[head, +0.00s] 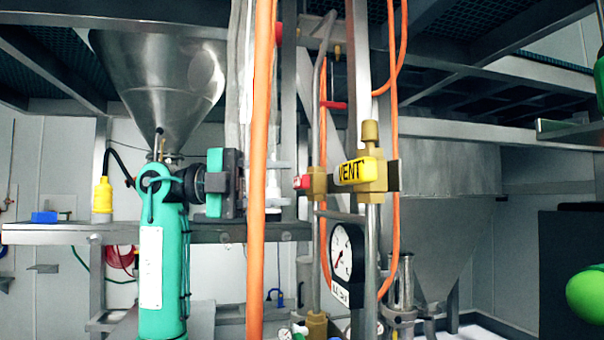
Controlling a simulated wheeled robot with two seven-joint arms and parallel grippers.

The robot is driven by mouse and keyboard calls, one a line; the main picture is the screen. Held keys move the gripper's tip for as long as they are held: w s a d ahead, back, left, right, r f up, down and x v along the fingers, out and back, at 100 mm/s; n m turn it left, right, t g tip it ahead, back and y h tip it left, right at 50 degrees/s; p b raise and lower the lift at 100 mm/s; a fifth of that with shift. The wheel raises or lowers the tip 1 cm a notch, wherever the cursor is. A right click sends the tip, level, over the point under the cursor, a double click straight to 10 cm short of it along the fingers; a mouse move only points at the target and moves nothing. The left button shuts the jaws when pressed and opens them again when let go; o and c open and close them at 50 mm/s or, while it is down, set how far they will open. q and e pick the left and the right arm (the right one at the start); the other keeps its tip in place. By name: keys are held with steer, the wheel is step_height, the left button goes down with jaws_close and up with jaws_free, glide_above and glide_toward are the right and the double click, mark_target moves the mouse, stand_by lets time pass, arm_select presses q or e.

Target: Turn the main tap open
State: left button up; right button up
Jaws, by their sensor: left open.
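A brass valve body (373,180) with a yellow handle marked VENT (358,171) sits on a vertical metal pipe at centre right. A smaller brass fitting with a red knob (300,182) is just left of it on a thinner pipe. A red handle (334,105) shows higher up. No label marks any of them as the main tap. My left gripper (280,183) points right at about the height of the red knob, apparently empty and open. An orange pipe passes in front of part of it. Its fingertips look close to the red knob; contact cannot be told. My right gripper is not seen.
A tall orange pipe (260,120) runs upright in front of my left gripper. A pressure gauge (343,250) hangs below the VENT handle. A steel hopper cone (160,80) stands at upper left, and steel framing (440,130) crosses overhead. More orange tubing (395,215) runs right of the valve.

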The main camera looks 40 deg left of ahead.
mark_target(296, 183)
arm_select(q)
steer(key=x, duration=0.2)
steer(key=p+x, duration=0.1)
steer(key=x, duration=0.1)
steer(key=shift+s+r, duration=0.2)
steer(key=shift+w+d, duration=0.1)
steer(key=shift+d, duration=0.25)
steer(key=shift+w+f, duration=0.15)
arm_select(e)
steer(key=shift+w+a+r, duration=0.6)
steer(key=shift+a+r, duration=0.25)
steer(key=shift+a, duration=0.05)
arm_select(q)
jaws_close()
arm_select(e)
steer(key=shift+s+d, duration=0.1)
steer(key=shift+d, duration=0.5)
